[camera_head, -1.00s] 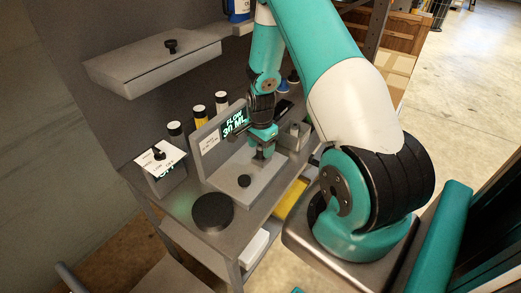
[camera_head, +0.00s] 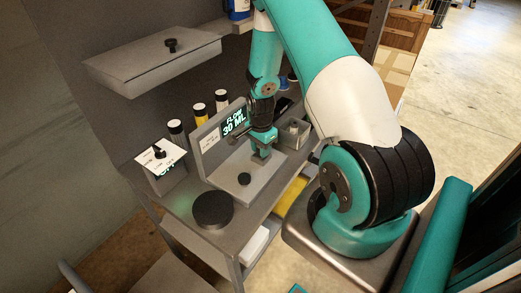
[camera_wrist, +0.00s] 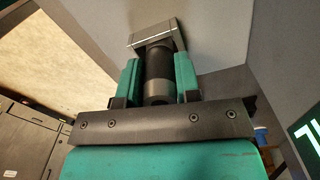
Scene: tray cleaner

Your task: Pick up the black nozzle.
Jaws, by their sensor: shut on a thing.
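My gripper (camera_wrist: 158,72) shows its two teal fingers in the wrist view, shut on the black nozzle (camera_wrist: 158,66), a dark cylinder with a grey metallic band. A grey block (camera_wrist: 152,34) shows at the far end of the nozzle. I cannot tell whether they touch. In the head view my gripper (camera_head: 262,153) is above the grey tray station, in front of the lit display (camera_head: 234,121) reading "FLOW 30 ML". The nozzle cannot be made out in the head view.
A black knob (camera_head: 244,179) sits on the grey station base (camera_head: 228,181). A black disc (camera_head: 212,210) lies near the bench front. Several capped bottles (camera_head: 200,113) stand behind. A small grey bin (camera_head: 294,134) is right of my gripper, and a shelf (camera_head: 150,68) hangs above left.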

